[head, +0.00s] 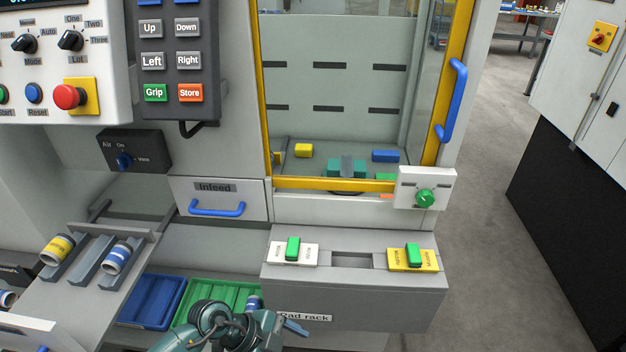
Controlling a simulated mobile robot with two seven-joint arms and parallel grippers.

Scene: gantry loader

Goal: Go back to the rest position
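A teal and dark grey arm enters at the bottom edge, left of centre, and I take it as my left one. The arm overlaps the front of a green bin (218,292). A blue and white can (254,302) stands in that bin, just behind the arm. My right gripper is not in view.
A blue bin (152,299) is left of the green one. A sloped rack (90,285) at left holds a yellow can (57,249) and a blue-banded can (118,258). The infeed drawer (217,198) and yellow-framed door (264,90) look closed. Floor at right (480,240) is clear.

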